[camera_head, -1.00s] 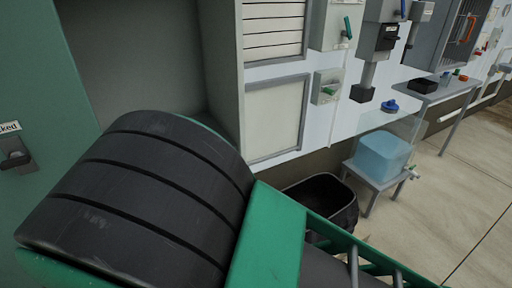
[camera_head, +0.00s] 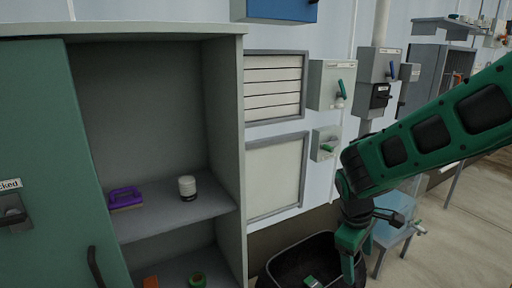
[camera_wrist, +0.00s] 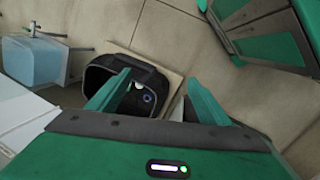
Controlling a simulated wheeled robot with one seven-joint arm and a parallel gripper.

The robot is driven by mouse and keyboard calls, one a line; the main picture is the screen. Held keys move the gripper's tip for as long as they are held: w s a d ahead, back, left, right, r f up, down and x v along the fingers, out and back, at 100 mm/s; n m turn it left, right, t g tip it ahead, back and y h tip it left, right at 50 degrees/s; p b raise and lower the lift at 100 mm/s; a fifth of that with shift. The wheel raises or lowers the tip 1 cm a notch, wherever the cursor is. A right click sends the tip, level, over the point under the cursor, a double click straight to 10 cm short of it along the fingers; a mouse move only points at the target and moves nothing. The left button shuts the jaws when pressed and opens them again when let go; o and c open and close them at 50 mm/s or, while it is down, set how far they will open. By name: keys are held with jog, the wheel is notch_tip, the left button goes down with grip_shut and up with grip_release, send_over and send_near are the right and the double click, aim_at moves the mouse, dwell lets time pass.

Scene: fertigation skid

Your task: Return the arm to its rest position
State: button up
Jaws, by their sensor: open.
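My green arm (camera_head: 440,130) reaches in from the right side of the head view and bends down at the wrist. My gripper (camera_head: 358,250) hangs at the right rim of a black bin (camera_head: 285,262). In the wrist view my gripper (camera_wrist: 155,97) is open, with its two green fingers spread apart and nothing between them. The black bin (camera_wrist: 100,75) shows beyond the fingers, with a few small light and dark items inside. A small green item (camera_head: 312,282) lies in the bin in the head view.
An open cabinet (camera_head: 228,130) at left holds a purple object (camera_head: 125,197) and a white-capped jar (camera_head: 187,188) on its shelf. Wall boxes (camera_head: 330,85) with handles stand behind the arm.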

jog(key=s+d+r+m+y, duration=0.1)
jog(key=s+d+r+m, duration=0.3)
jog(key=s+d+m, duration=0.3)
jog(key=s+d+r+m+y, duration=0.2)
jog(key=s+d+m, duration=0.5)
jog(key=s, duration=0.7)
jog(key=shift+s+r+m+g, duration=0.15)
jog(key=shift+r+m+g, duration=0.25)
jog(key=shift+r+m, duration=0.35)
